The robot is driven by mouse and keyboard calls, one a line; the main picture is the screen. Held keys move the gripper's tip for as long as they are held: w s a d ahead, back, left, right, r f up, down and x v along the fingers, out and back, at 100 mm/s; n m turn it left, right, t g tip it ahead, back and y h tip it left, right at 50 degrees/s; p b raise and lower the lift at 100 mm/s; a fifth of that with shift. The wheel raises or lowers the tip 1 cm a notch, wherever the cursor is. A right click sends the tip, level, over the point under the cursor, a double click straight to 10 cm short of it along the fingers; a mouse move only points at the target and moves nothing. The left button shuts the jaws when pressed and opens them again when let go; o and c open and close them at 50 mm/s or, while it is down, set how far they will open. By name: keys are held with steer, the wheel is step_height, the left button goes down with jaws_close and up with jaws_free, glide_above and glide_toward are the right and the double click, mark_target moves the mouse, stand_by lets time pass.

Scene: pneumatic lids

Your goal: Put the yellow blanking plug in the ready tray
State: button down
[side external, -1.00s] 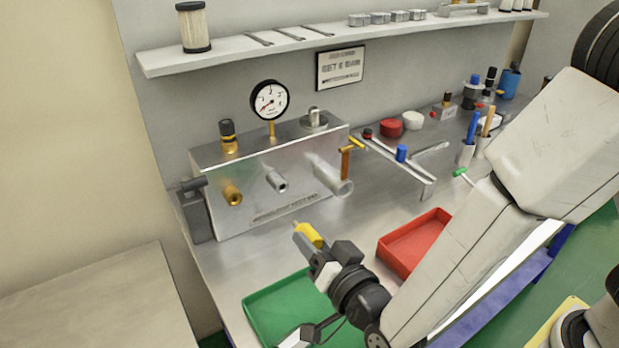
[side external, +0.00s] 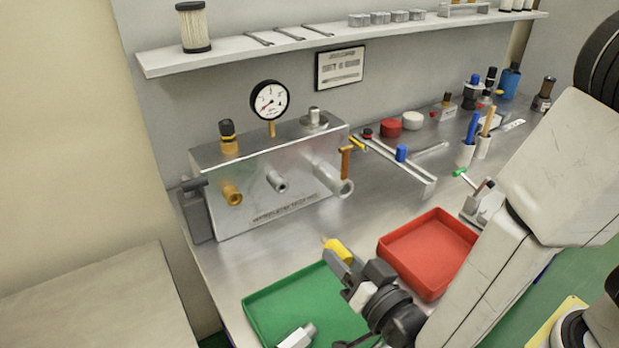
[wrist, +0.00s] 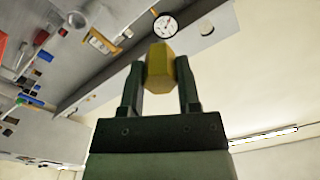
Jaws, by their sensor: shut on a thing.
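The yellow blanking plug (side external: 336,249) is held between the fingertips of my gripper (side external: 346,262), with its brass-coloured tip pointing away from the gripper. In the wrist view the plug (wrist: 160,66) sits between both dark fingers, which close on its sides. The plug is in the air near the right back part of the green tray (side external: 262,300) and left of the red tray (side external: 398,240). No readable label shows which is the ready tray. My wrist hides the right part of the green tray.
A pale metal fitting (side external: 297,336) lies at the green tray's front. The metal test block (side external: 270,205) with protruding ports and a gauge (side external: 269,100) stands behind. A rack (side external: 400,165) with blue and red-tipped parts is at back right. Bare bench lies between block and trays.

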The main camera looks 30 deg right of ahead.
steer(key=shift+f, duration=2.15)
steer(key=shift+c, duration=1.2)
jaws_free()
steer(key=shift+r, duration=0.1)
